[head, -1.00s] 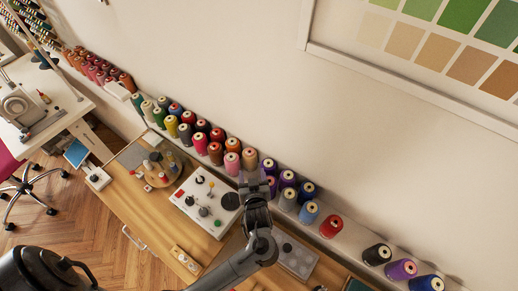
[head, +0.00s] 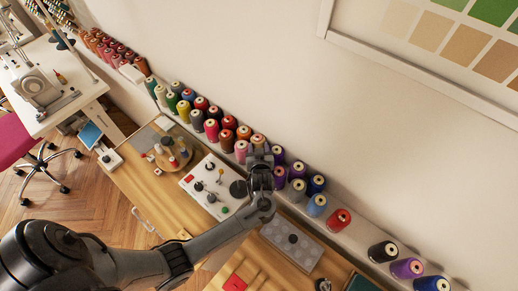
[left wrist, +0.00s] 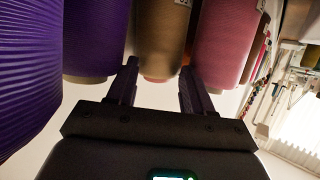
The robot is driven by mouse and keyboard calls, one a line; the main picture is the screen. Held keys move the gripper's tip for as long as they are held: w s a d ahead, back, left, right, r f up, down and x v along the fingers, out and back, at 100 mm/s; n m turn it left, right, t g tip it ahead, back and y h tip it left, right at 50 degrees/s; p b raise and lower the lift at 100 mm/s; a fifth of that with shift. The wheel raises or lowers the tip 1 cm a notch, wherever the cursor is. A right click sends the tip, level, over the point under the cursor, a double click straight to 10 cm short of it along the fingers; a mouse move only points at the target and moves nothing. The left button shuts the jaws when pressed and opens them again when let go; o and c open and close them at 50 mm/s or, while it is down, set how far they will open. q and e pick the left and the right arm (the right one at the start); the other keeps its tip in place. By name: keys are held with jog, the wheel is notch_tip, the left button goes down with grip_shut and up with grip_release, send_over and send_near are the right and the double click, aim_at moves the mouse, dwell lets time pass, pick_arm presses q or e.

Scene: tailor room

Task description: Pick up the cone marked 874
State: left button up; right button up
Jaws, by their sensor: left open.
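Several thread cones stand in rows on the narrow ledge (head: 352,231) along the wall. No number is legible, so I cannot tell which is the cone marked 874. My left gripper (head: 260,158) is among the cones, between pink and purple ones. In the left wrist view the open left gripper (left wrist: 158,78) has its fingers toward a tan-brown cone (left wrist: 163,40), roughly one to each side of its lower end. A purple cone (left wrist: 97,42) is left of it and a pink cone (left wrist: 222,45) right of it. My right gripper is not in view.
A red cone (head: 338,221) and a black cone (head: 382,252) stand farther right on the ledge. A wooden worktop below holds a white board with small parts (head: 214,188) and a round wooden stand (head: 174,156). Neighbouring cones stand close to both fingers.

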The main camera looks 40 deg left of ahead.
pick_arm(q)
jog(key=shift+w+f, duration=0.2)
jog(key=shift+w, duration=0.15)
jog(key=shift+d+f, duration=0.1)
